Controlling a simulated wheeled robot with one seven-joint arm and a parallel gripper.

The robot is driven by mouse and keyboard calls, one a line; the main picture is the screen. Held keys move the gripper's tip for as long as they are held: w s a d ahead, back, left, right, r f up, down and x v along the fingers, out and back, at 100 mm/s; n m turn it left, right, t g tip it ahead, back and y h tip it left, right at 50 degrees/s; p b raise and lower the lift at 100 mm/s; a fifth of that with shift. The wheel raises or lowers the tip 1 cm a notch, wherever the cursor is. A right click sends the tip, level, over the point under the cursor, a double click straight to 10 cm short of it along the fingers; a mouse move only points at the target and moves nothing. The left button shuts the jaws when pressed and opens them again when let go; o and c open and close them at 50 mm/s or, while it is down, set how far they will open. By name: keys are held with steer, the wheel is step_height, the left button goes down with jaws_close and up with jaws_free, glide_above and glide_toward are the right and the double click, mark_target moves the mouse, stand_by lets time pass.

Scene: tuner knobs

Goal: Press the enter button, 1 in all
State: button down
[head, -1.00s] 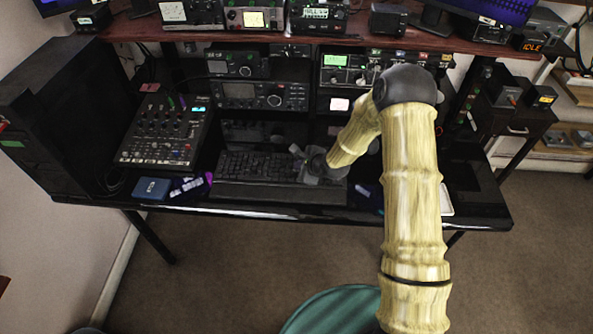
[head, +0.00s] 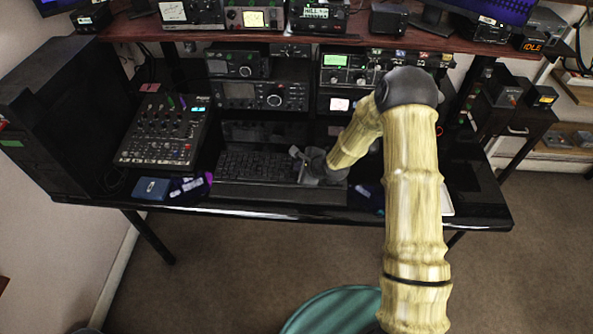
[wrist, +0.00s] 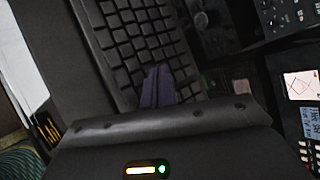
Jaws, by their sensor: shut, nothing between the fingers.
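A black keyboard (head: 256,167) lies on the black desk, and it also shows in the wrist view (wrist: 130,40). My gripper (head: 297,153) is over the right part of the keyboard in the head view. In the wrist view my shut fingers (wrist: 158,75) overlap the keys near the keyboard's edge, with nothing between them. The enter button is not clearly identifiable; key labels are too dark to read, and my fingers cover some keys. I cannot tell whether the fingertips touch a key.
Shelves with more equipment hang above the desk.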

stand_by(0.4)
steer(key=shift+r+p, duration=0.7)
steer(key=shift+r+p, duration=2)
steer(key=shift+r, duration=0.5)
